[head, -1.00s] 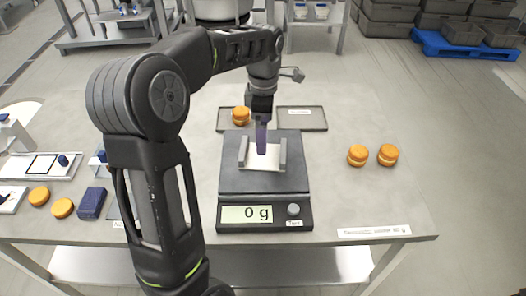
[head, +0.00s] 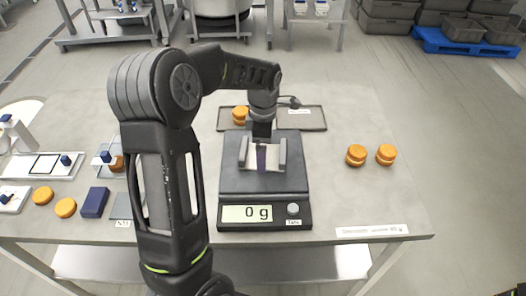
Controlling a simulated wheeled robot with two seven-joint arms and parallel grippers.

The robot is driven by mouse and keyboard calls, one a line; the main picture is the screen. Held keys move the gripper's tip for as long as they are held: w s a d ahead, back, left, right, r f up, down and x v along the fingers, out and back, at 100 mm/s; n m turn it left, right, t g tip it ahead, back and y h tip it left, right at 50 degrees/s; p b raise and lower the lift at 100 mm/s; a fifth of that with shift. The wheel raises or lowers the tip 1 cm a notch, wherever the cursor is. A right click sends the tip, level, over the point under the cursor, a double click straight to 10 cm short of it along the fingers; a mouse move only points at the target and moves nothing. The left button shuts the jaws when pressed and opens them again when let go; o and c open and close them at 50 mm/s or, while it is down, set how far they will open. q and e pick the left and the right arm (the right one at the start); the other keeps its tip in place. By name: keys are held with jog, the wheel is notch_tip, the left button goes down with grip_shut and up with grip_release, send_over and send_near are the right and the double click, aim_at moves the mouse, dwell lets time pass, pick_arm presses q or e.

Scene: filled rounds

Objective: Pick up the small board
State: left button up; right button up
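The scale's display reads 0 g.
A grey tray (head: 312,125) behind the scale holds an orange filled round (head: 240,115). Two stacks of rounds (head: 356,155) stand right. More rounds (head: 65,207), a dark blue block (head: 94,202) and small fixtures (head: 45,164) lie left. The table's right side is mostly clear.

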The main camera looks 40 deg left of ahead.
pick_arm(q)
jog(key=shift+f, duration=0.3)
dwell(0.4)
jog(key=c, duration=1.1)
